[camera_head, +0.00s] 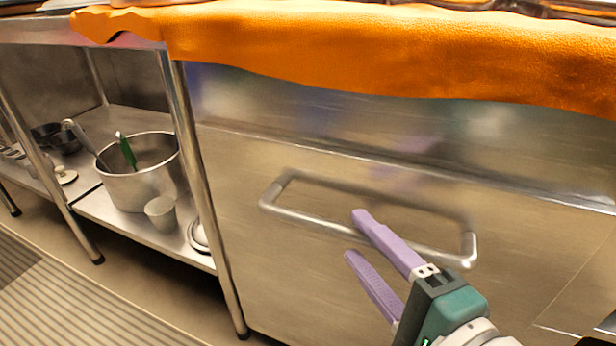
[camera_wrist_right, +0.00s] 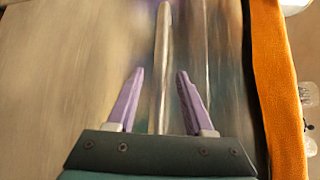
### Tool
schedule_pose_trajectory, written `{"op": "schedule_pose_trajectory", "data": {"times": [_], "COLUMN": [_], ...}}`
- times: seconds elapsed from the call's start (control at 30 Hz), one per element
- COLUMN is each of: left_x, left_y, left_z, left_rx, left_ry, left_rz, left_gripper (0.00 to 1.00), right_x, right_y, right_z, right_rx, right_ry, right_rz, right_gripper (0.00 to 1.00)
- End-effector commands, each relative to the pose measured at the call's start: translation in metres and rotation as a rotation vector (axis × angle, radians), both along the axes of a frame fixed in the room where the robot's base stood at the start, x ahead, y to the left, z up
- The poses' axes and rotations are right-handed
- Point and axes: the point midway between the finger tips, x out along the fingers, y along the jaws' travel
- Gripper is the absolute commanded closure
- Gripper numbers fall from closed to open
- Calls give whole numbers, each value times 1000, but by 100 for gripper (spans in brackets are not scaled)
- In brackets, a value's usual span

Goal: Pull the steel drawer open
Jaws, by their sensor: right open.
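The steel drawer (camera_head: 290,240) has a brushed metal front and looks closed in the head view. Its bar handle (camera_head: 310,219) runs across the front, tilted down to the right. My right gripper (camera_head: 355,235) is open at the handle, its purple fingers reaching toward the drawer front. The upper finger covers part of the bar. In the right wrist view the handle bar (camera_wrist_right: 163,70) runs between the two open fingers (camera_wrist_right: 158,75), with a gap on each side. I cannot tell how deep the bar sits between them. My left gripper does not show.
An orange cloth (camera_head: 400,50) hangs over the counter edge above the drawer. To the left, a steel shelf (camera_head: 110,212) holds a large pot (camera_head: 140,185), a small cup (camera_head: 162,212) and other cookware. A table leg (camera_head: 200,200) stands beside the drawer. A striped mat (camera_head: 60,300) lies on the floor.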

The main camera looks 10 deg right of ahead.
Motion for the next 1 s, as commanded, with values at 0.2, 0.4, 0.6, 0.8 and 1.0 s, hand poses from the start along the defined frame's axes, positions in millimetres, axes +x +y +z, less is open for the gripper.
{"op": "schedule_pose_trajectory", "data": {"times": [0.2, 0.4, 0.6, 0.8, 1.0], "left_x": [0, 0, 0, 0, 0], "left_y": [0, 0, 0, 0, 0], "left_z": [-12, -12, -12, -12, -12], "left_rx": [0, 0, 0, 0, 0], "left_ry": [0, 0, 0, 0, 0], "left_rz": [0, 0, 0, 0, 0], "left_gripper": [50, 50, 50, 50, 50], "right_x": [26, 30, 29, 29, 29], "right_y": [5, 6, 6, 6, 6], "right_z": [-5, -4, -4, -4, -4], "right_rx": [-1, 0, -1, -1, -1], "right_ry": [-1, 1, 1, 1, 1], "right_rz": [0, 0, 0, 0, 0], "right_gripper": [48, 48, 56, 78, 100]}}
